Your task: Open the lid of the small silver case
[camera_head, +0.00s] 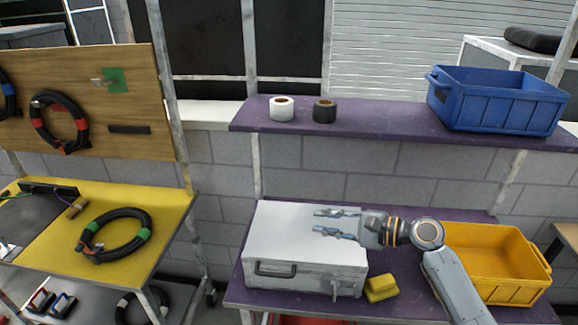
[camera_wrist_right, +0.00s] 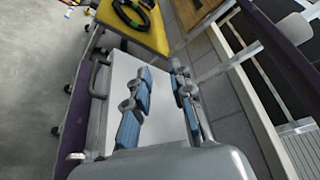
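The small silver case (camera_head: 305,240) stands on the lower purple shelf with its lid shut. Its dark handle (camera_head: 276,269) is on the front face, and the case also shows in the right wrist view (camera_wrist_right: 118,78). My right gripper (camera_head: 318,222) comes in from the right and is above the right part of the lid. Its two fingers are spread apart with nothing between them. In the right wrist view the fingers (camera_wrist_right: 161,73) show over the white lid; whether they touch it I cannot tell. My left gripper is not in view.
A yellow sponge-like block (camera_head: 381,288) lies right of the case, and a yellow bin (camera_head: 541,270) is further right. The upper purple shelf (camera_head: 385,118) holds two tape rolls (camera_head: 282,109) and a blue bin (camera_head: 497,105). A yellow table (camera_head: 50,235) with a cable coil is at left.

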